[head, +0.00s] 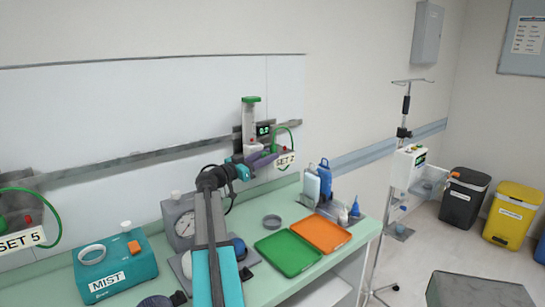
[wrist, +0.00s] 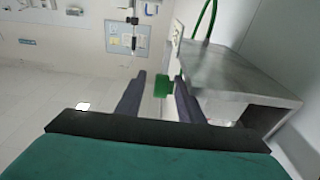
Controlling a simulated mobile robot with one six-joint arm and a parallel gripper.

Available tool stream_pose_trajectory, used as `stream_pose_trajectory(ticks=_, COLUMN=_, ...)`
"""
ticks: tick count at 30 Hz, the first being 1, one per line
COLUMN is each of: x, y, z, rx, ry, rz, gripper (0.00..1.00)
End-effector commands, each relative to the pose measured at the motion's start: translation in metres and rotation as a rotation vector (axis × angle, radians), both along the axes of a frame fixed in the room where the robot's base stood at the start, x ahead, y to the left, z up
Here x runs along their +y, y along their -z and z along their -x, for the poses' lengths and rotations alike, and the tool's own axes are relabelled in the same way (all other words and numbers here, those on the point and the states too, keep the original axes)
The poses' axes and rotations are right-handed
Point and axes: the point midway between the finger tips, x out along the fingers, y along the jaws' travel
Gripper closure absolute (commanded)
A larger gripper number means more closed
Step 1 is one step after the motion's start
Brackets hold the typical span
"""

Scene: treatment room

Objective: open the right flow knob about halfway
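The right flow meter (head: 251,118) is a clear upright tube with a green cap, mounted on the wall rail. A small dark display (head: 263,130) with green digits sits beside it. My gripper (head: 264,158) is at the foot of this meter and hides its knob in the head view. In the wrist view a green knob (wrist: 163,86) shows between the fingers of my gripper (wrist: 161,76). The fingers stand apart on either side of it. A gap shows on the left; the right finger is very close, and contact cannot be told.
A "SET 2" sign (head: 285,160) and green tubing are just right of my gripper. A grey box surface (wrist: 245,80) is close on the right in the wrist view.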

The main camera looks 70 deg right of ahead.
Motion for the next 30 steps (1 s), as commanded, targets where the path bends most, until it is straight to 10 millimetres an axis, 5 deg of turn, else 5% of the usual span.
stream_pose_trajectory(ticks=9, x=0.029, y=0.006, z=-0.017, rx=0.000, ry=0.001, rz=-0.001, gripper=0.66)
stream_pose_trajectory(ticks=22, x=0.031, y=0.004, z=-0.019, rx=0.000, ry=0.002, rz=-0.002, gripper=0.66)
stream_pose_trajectory(ticks=30, x=0.030, y=-0.038, z=-0.020, rx=-0.033, ry=0.004, rz=-0.043, gripper=0.66)
